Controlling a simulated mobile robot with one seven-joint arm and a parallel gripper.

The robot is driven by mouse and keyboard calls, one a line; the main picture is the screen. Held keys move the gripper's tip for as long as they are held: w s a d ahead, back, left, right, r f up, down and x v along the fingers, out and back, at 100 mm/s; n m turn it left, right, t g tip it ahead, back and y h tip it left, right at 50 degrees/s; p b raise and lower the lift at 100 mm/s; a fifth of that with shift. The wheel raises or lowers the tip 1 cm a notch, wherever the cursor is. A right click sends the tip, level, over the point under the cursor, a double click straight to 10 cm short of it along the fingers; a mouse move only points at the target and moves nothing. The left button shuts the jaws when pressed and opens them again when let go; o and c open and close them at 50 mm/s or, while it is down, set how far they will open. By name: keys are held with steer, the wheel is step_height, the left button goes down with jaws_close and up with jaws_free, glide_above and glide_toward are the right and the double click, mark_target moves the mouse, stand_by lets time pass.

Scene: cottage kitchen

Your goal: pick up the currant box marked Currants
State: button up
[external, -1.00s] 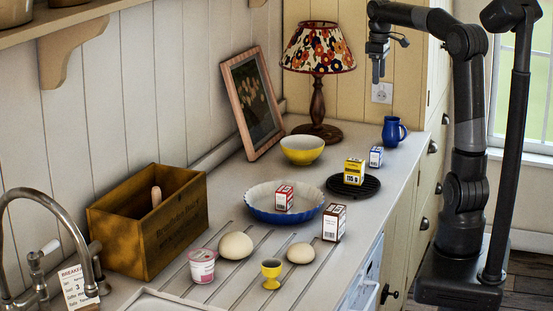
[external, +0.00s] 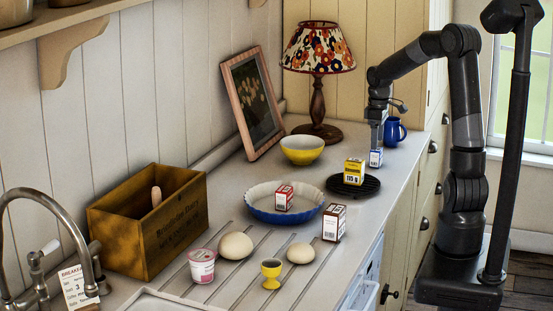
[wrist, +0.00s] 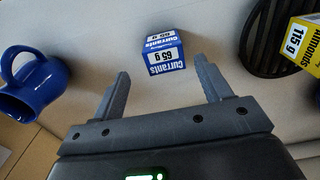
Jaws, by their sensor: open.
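The currant box (wrist: 164,54) is a small blue and white carton with "Currants" and "65 g" on it in the wrist view. It stands on the counter and also shows in the external view (external: 376,158), right of the black round trivet. My gripper (wrist: 166,85) is open. In the wrist view the box lies in line with the gap between the two fingers, a little beyond their tips. In the external view my gripper (external: 377,142) is right above the box and overlaps its top; I cannot tell whether they touch.
A blue jug (wrist: 32,80) stands close on one side of the box. On the other side are the black trivet (external: 357,190) and the yellow Almonds box (wrist: 302,42). A yellow bowl (external: 302,150), a lamp (external: 318,75) and a blue dish (external: 258,212) stand farther along the counter.

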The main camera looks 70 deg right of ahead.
mark_target(376, 154)
steer(key=shift+a+f, duration=0.15)
steer(key=shift+f, duration=1.4)
steer(key=shift+a+f, duration=0.15)
steer(key=shift+f, duration=1.35)
steer(key=shift+c, duration=0.3)
steer(key=c, duration=1)
steer(key=shift+r, duration=0.1)
